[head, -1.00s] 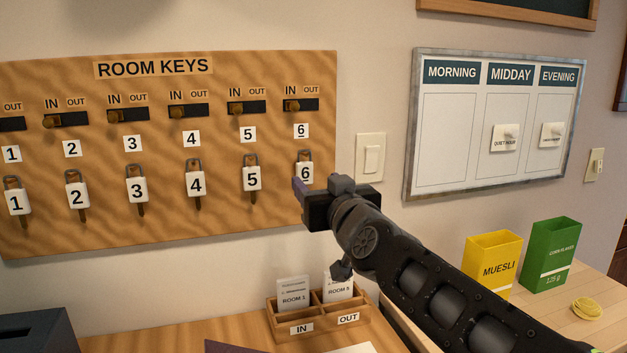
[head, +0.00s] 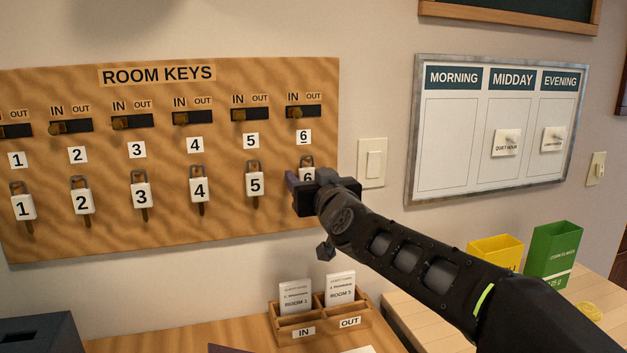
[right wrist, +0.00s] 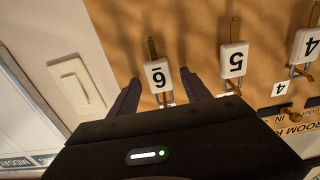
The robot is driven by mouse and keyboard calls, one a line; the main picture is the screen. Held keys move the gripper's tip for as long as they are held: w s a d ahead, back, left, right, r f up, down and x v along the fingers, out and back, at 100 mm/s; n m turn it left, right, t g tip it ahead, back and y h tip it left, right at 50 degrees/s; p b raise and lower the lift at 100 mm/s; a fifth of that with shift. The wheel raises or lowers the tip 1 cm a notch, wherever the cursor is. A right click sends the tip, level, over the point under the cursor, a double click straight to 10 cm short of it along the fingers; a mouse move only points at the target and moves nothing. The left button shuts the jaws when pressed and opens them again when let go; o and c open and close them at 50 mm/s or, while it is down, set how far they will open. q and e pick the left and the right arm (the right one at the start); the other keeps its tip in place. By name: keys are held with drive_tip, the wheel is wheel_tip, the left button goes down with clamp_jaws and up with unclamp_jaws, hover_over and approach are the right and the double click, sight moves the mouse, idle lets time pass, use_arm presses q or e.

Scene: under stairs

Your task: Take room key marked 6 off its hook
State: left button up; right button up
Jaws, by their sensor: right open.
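Room key 6 hangs on its hook on the wooden key board (head: 150,238), at the right end of the row. Its white tag (head: 307,173) is mostly hidden behind my right gripper (head: 296,185) in the head view. In the right wrist view the tag (right wrist: 157,74) shows upside down, with its brass key above it. My right gripper (right wrist: 158,82) is open, with one purple finger on each side of the tag. I cannot tell whether either finger touches it. My left gripper is out of view.
Key 5 (head: 256,185) hangs close to the left of key 6. A light switch (head: 373,163) is on the wall to the right. Below stand a wooden card holder (head: 284,328) and a green box (head: 553,250). A wall planner (head: 450,145) hangs further right.

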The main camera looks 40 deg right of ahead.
clamp_jaws()
idle(1.2)
idle(1.1)
